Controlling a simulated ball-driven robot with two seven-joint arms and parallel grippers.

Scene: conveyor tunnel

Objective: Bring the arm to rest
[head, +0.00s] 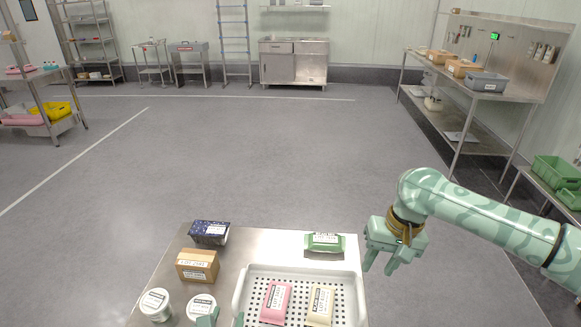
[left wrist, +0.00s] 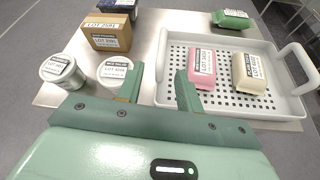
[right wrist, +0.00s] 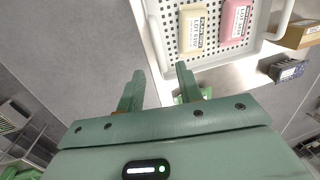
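My left gripper (head: 223,320) shows only as fingertips at the bottom edge of the head view. In the left wrist view (left wrist: 160,74) its fingers are apart, with nothing between them, left of the white tray (left wrist: 165,62). My right gripper (head: 379,267) hangs, fingers down, just right of the tray and table. My right arm comes in from the right; most of my left arm is out of the head view.
The steel table (head: 246,243) bears the perforated tray with a pink pack (head: 275,302) and a cream pack (head: 320,305). Also there are a green pack (head: 324,243), dark blue box (head: 209,233), brown box (head: 198,266) and two white tubs (head: 156,304). Open floor lies beyond.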

